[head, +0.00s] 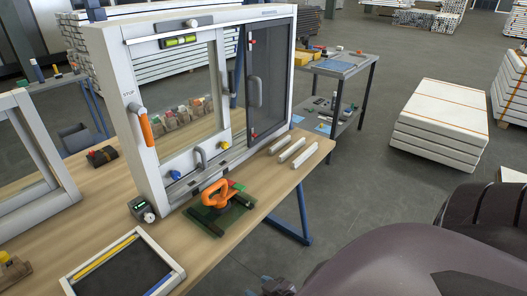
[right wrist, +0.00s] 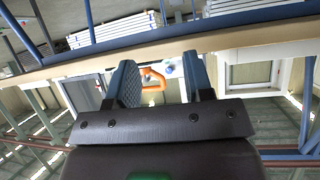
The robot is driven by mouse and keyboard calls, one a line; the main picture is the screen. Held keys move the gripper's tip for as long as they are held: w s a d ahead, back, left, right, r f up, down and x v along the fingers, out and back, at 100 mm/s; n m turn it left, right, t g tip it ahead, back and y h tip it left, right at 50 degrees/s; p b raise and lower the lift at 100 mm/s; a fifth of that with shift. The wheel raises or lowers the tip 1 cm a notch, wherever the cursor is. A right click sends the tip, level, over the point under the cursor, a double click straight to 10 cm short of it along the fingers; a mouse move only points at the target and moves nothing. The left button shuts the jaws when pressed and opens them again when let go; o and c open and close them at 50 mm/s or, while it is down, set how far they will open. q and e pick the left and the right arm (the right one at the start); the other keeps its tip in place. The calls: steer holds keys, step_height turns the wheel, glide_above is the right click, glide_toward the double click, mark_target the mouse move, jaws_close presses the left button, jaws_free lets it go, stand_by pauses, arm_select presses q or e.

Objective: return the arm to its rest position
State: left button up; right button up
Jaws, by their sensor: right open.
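My right arm (head: 400,262) comes in from the lower right of the head view, in front of the table's front edge. My right gripper (right wrist: 160,80) is open in the right wrist view, with two blue-grey padded fingers apart and nothing held between them. Part of it shows at the bottom edge of the head view (head: 277,286), clear of the table. An orange handle (right wrist: 153,79) appears beyond the fingers, apart from them. My left gripper is not in view.
The wooden table (head: 236,236) carries a large white window frame (head: 136,120), an orange-handled tool on a green base (head: 218,211), white strips (head: 291,150) and a dark tray (head: 124,268). A side table (head: 340,67) stands behind.

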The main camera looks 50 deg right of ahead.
steer(key=shift+s+a+f+n+g, duration=0.15)
steer(key=shift+s+a+f+n, duration=0.1)
steer(key=shift+s+n, duration=0.25)
steer(key=shift+s+a+f+n+g, duration=0.15)
steer(key=shift+s+f+n, duration=0.05)
steer(key=shift+s+n, duration=0.25)
